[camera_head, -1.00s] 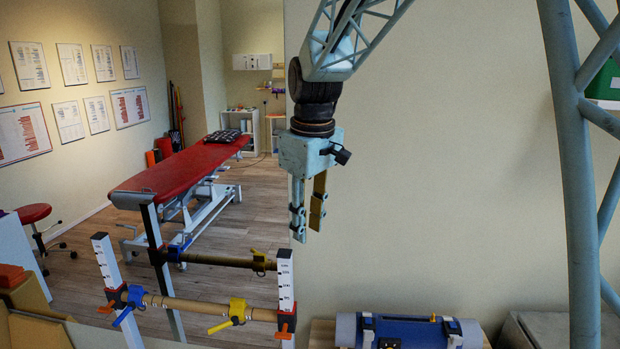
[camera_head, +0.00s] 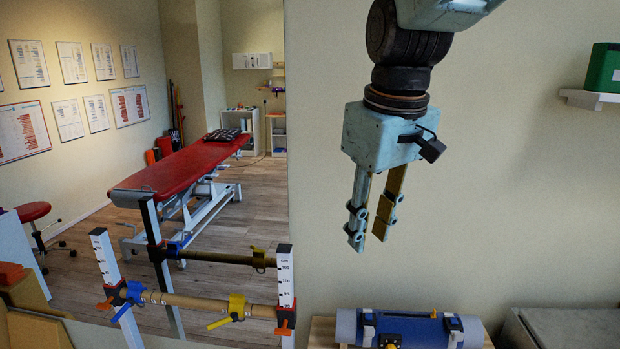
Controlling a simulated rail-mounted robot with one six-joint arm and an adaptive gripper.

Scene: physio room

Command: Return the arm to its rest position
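My gripper (camera_head: 369,240) hangs from my arm in the upper middle of the view, pointing down. It has a pale blue body and two long fingers, one blue-grey and one brownish yellow. The fingers run close together side by side with a narrow gap near the tips. Nothing shows between them. From this angle I cannot tell how far apart they are. It is in front of the bare wall, above a blue case (camera_head: 410,328) and clear of it. The upper part of my arm is out of the frame.
A frame with wooden bars (camera_head: 185,302) and white scale posts stands at the lower left. Behind it are a red treatment table (camera_head: 185,167) and a red stool (camera_head: 33,212). A green box (camera_head: 603,68) sits on a wall shelf (camera_head: 590,99) at right. A grey box (camera_head: 565,330) is at lower right.

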